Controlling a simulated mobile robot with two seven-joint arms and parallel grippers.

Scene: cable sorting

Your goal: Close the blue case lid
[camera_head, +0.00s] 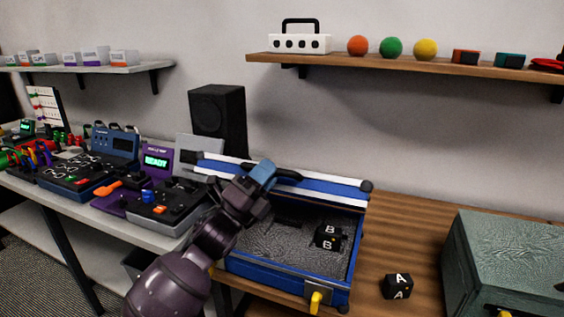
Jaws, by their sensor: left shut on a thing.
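The blue case (281,277) sits on the wooden table with its lid (325,186) raised at the back. The lid shows as a blue panel with silver edges and black corners. Inside the case is grey foam with a black block marked B (327,237). A yellow latch (316,300) is on the front. My left gripper (270,172) reaches over the case from the lower left and is shut on the lid at its upper edge. The arm hides the case's left part and some of the lid. My right gripper is not in view.
A black block marked A (398,286) lies on the table right of the case. A grey-green case (508,264) stands farther right. Electronic consoles (165,203) crowd the left bench. A black speaker (217,112) stands behind. A wooden shelf (410,63) overhangs the table.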

